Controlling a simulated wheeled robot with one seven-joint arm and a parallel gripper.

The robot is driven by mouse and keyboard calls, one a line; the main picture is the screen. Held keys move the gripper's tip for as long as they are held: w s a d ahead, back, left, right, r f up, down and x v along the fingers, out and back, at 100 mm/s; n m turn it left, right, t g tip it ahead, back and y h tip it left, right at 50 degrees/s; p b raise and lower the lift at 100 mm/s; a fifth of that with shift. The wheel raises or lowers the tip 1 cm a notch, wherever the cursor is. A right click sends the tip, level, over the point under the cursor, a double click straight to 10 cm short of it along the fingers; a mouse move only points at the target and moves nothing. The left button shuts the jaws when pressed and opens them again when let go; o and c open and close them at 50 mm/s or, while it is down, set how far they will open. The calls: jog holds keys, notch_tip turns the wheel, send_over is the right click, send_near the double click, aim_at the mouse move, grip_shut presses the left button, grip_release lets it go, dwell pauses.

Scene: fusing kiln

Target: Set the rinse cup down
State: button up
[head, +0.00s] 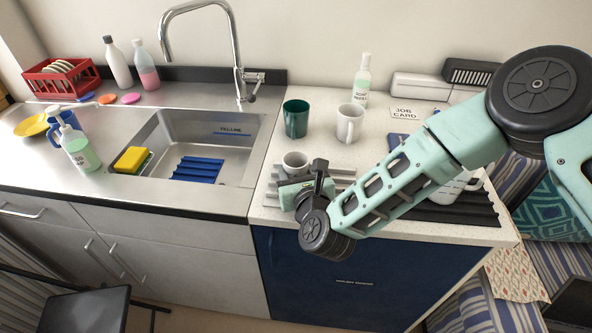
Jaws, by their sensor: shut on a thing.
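A small white cup (294,160) is at my gripper (305,180), over the front left part of the pale counter (270,205). My gripper is shut on it, and the gripper and wrist hide its lower part. I cannot tell whether its base touches the grey ribbed mat (342,171) behind and beside it. The cup looks roughly upright. A white mug (350,123) and a dark green cup (296,119) stand farther back on the counter. No label marks any of them as the rinse cup.
The steel sink (240,150) lies to the left, with a yellow sponge (131,159) and blue rack (198,170). A soap bottle (362,76) and job card (404,113) are at the back. My arm partly covers a dark ribbed mat (470,212) and white vessel at right.

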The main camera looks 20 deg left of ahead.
jog(key=o, duration=1)
jog(key=shift+o, duration=0.2)
jog(key=shift+r+p, duration=0.25)
jog(key=shift+p, duration=0.15)
jog(key=b+v, duration=0.1)
jog(key=v, duration=0.4)
jog(key=b+v, duration=0.1)
jog(key=v, duration=0.4)
jog(key=shift+s+d+f+b, duration=0.15)
jog(key=shift+s+b, duration=0.05)
jog(key=shift+b, duration=0.2)
jog(key=shift+v, duration=0.8)
